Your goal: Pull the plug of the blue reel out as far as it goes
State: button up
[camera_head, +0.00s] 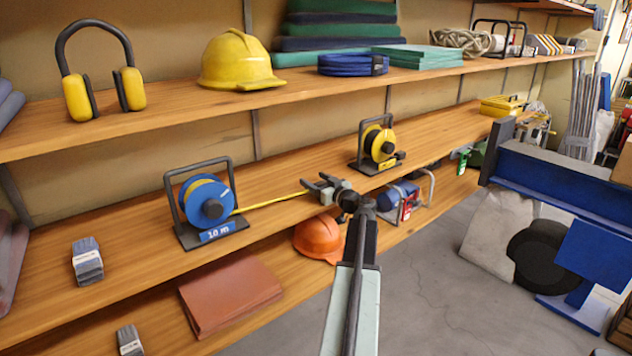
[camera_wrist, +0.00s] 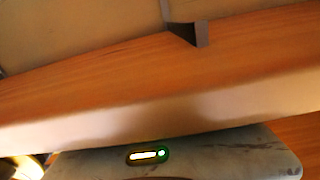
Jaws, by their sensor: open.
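The blue reel (camera_head: 207,200) stands on the middle shelf in a dark frame, with a "10 m" label at its base. Its yellow cable (camera_head: 268,203) runs out to the right, nearly straight, along the shelf to my gripper. My gripper (camera_head: 312,184) is open at the cable's far end, low over the shelf's front part, with its fingers pointing left. I cannot make out the plug clearly; it is small or hidden at the fingers. The wrist view shows no plug or cable clearly.
A yellow reel (camera_head: 379,144) stands on the same shelf, to the right of my gripper. An orange helmet (camera_head: 318,238) and a blue machine (camera_head: 398,196) are on the shelf below. The upper shelf (camera_head: 150,116) overhangs behind. The shelf between the reels is largely clear.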

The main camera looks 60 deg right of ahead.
grip_shut()
jog(key=shift+s+d, duration=0.25)
jog(key=shift+d, duration=0.35)
grip_release()
jog(key=shift+s, duration=0.1)
jog(key=v, duration=0.7)
jog(key=shift+s+a, duration=0.2)
jog(key=shift+s, duration=0.15)
